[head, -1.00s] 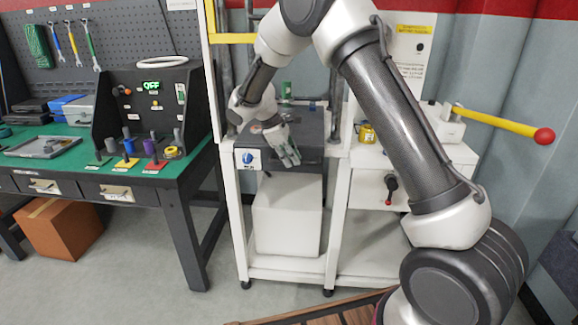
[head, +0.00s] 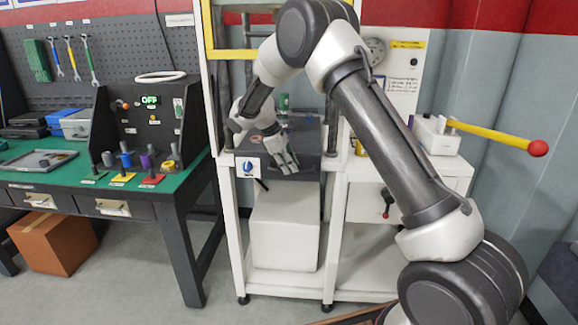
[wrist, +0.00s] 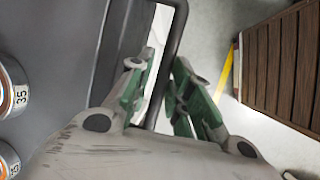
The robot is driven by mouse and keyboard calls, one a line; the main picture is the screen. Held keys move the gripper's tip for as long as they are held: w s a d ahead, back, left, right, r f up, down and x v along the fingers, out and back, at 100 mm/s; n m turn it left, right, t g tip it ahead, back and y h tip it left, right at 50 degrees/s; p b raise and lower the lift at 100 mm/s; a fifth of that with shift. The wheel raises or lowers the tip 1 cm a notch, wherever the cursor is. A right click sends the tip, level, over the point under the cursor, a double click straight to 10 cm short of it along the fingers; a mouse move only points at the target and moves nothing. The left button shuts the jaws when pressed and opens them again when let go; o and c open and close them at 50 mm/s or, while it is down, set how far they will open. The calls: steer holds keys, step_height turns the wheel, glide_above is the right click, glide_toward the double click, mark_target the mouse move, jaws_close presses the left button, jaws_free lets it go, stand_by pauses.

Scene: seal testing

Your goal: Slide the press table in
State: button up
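The press table (head: 310,138) is a dark grey slab in the white frame, with a white and blue label (head: 249,167) on its front. My gripper (head: 283,160) reaches down at its front edge in the head view. In the wrist view, a black handle bar (wrist: 175,35) runs between the two green-padded fingers of my gripper (wrist: 160,72), beside the dark table top (wrist: 50,60). A gap shows between the left finger and the bar; the right finger is close to the bar, and contact is unclear. The fingers look open around it. My arm hides part of the table.
A white box (head: 285,235) stands on the shelf below. The green-topped workbench (head: 60,170) is at left. A cabinet with a red-knobbed yellow lever (head: 495,132) is at right. A slatted wooden platform (wrist: 285,65) lies on the floor.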

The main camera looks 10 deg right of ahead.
steer(key=shift+o, duration=1.3)
steer(key=shift+w, duration=0.2)
steer(key=shift+s, duration=0.1)
steer(key=shift+r, duration=0.1)
steer(key=v, duration=1.2)
